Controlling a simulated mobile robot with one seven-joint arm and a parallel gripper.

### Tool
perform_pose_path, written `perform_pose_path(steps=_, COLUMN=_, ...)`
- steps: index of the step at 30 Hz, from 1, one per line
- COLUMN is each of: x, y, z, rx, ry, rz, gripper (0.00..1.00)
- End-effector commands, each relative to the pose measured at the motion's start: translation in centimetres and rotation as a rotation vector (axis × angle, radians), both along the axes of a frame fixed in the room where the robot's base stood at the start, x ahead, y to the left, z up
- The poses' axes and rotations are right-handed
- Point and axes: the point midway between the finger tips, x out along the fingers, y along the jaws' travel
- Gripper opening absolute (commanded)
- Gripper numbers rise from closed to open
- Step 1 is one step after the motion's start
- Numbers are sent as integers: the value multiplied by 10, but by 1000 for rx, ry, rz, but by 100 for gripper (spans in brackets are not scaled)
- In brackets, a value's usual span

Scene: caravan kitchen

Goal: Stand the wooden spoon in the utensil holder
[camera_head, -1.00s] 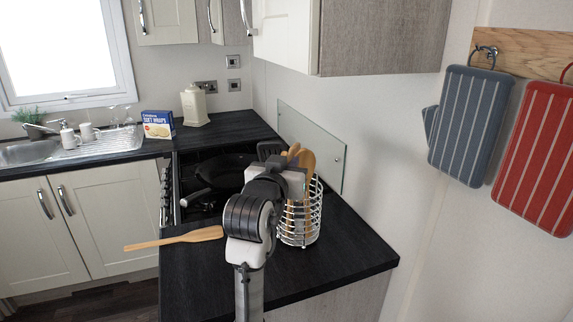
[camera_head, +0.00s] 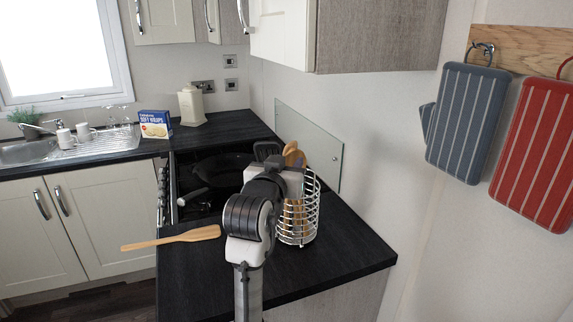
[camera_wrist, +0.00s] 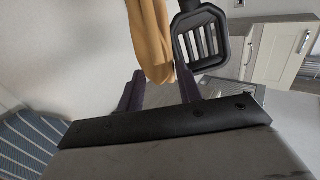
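The utensil holder (camera_head: 297,222), a white wire basket, stands upright on the black worktop. Wooden utensils (camera_head: 293,158) rise out of its top, and handles show through its wires.
The hob (camera_head: 205,185) is behind. A glass panel (camera_head: 310,145) stands along the wall. Blue (camera_head: 467,120) and red (camera_head: 540,150) oven mitts hang at right.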

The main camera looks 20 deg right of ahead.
Motion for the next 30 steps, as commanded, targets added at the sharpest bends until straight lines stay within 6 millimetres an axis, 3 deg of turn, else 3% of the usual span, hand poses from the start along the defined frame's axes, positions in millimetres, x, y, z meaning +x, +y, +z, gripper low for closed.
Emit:
perform_pose_path(steps=8, x=-17, y=13, z=-1, rx=-1, ry=-3, rz=2, gripper=35)
perform_pose_path(steps=21, x=-93, y=68, z=3, rx=1, ry=-4, rz=3, gripper=35)
perform_pose_path(steps=30, x=-112, y=81, z=5, rx=1, ry=-1, rz=0, gripper=35)
